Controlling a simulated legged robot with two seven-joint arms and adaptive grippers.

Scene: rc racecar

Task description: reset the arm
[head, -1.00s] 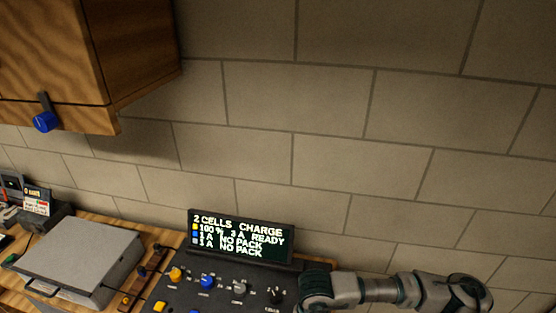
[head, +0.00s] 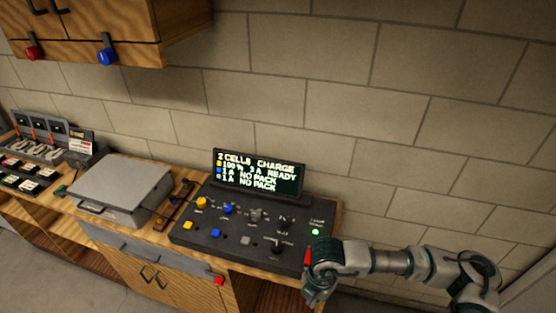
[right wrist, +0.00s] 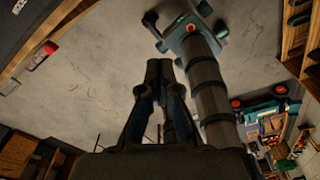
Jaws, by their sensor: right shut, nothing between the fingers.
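My right arm (head: 400,262) comes in from the lower right in the head view. Its gripper (head: 316,292) hangs at the front right corner of the black charger panel (head: 210,238), pointing down; I cannot tell whether it touches the panel. In the right wrist view the right gripper (right wrist: 160,66) has its fingers together, empty, above grey floor (right wrist: 105,65). My left gripper is in neither view.
The panel's screen (head: 258,175) reads "2 cells charge", and a green light (head: 315,232) is lit. A grey lidded box (head: 120,187) stands left on the wooden bench. Wooden cabinets (head: 150,28) hang above. A teal wheeled object (right wrist: 265,108) shows in the right wrist view.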

